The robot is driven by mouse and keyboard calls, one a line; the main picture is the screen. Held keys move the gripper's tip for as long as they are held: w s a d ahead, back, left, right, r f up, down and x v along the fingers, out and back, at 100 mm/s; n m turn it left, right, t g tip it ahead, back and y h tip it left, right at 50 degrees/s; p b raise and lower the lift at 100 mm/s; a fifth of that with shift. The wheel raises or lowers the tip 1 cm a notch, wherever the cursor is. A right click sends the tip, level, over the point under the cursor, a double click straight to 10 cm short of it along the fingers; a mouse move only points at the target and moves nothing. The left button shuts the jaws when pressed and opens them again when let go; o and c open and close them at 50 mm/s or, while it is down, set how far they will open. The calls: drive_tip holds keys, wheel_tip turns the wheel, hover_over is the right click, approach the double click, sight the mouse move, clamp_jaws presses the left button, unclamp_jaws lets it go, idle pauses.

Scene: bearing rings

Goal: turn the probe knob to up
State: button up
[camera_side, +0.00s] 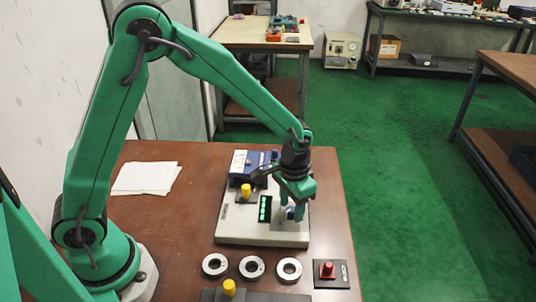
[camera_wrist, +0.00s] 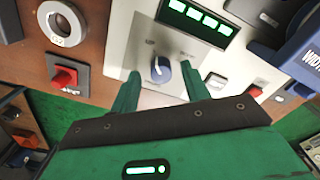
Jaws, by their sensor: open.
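A round blue-grey knob (camera_wrist: 161,68) with a pale mark sits on a light plate of the instrument panel (camera_side: 235,226). Small lettering beside it is too small to read, so I cannot confirm its label. In the wrist view the knob lies between the two fingertips of my gripper (camera_wrist: 160,71), which is open with a finger on each side. I cannot tell whether either finger touches it. In the side view my gripper (camera_side: 292,209) points down over the right part of the panel and largely hides the knob.
A lit green display (camera_side: 265,208) is beside the knob. A yellow knob (camera_side: 246,190) and a blue box (camera_side: 240,162) stand on the panel's far side. Three metal rings (camera_side: 252,267) and a red knob (camera_side: 327,270) lie in front. White paper (camera_side: 146,178) lies left.

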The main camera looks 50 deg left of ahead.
sight(289, 209)
wheel_tip(289, 209, up, 7)
drive_tip(key=shift+r, duration=0.15)
idle(0.4)
drive_tip(key=shift+s+a+r, duration=0.2)
drive_tip(key=shift+r, duration=0.2)
drive_tip(key=s+a+r+n+t, duration=0.1)
drive_tip(key=s+a+r+t, duration=0.1)
drive_tip(key=s+a+r, duration=0.3)
drive_tip(key=s+a+r+n+t, duration=0.1)
drive_tip(key=s+a+r+t, duration=0.2)
drive_tip(key=s, duration=1)
drive_tip(key=a+r, duration=0.3)
drive_tip(key=r, duration=0.1)
drive_tip(key=shift+a+r+t, duration=0.2)
drive_tip(key=shift+a+t, duration=0.05)
drive_tip(key=shift+t, duration=0.05)
